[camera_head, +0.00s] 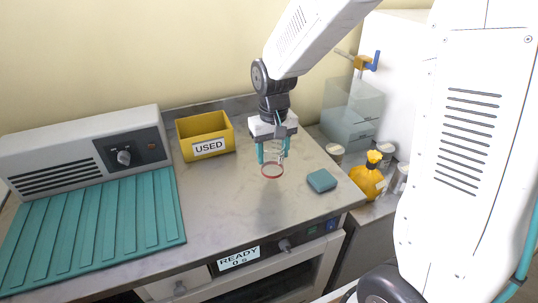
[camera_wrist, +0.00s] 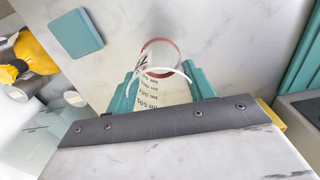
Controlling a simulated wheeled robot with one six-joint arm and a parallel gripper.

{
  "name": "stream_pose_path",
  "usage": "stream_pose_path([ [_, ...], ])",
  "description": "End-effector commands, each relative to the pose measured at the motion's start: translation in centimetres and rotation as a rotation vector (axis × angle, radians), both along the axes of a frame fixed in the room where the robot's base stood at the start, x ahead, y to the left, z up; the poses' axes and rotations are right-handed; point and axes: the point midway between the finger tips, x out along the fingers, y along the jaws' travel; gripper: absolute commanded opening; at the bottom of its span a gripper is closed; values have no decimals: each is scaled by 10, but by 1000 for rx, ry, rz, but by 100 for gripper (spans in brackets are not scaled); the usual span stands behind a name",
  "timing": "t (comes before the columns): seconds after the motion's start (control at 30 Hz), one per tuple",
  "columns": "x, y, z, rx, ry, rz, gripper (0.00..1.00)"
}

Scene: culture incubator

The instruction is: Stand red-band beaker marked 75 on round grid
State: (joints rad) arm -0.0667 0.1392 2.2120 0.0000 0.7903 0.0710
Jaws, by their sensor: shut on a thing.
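A clear glass beaker with a red band (camera_head: 272,170) is between the teal fingers of my gripper (camera_head: 272,150) in the head view. My gripper is shut on it and holds it above the metal bench top. In the wrist view the beaker (camera_wrist: 160,75) sits between the two fingertips (camera_wrist: 158,90), with graduation marks facing the camera. The red band is at its far end. A number marking cannot be read clearly. No round grid can be made out in either view.
A yellow bin labelled USED (camera_head: 206,137) stands behind left. A teal ribbed mat (camera_head: 95,225) lies left, before a grey unit (camera_head: 85,150). A teal block (camera_head: 321,181) lies right of the beaker. Bare bench lies in front.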

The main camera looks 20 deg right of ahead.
Motion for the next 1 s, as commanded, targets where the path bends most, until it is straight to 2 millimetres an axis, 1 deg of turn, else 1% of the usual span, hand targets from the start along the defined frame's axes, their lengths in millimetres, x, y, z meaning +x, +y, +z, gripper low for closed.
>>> stream_pose_path([
  [0.07,1,0,-2,0,1,1,28],
  [0.13,0,1,-9,0,3,3,28],
  [0.3,0,2,-32,0,3,4,28],
  [0.33,0,2,-35,0,2,4,28],
  [0.7,0,2,-39,0,1,4,28],
  [0.73,1,2,-39,0,0,4,59],
  [0.8,1,2,-38,0,0,3,75],
  [1.0,1,2,-38,0,0,3,75],
])
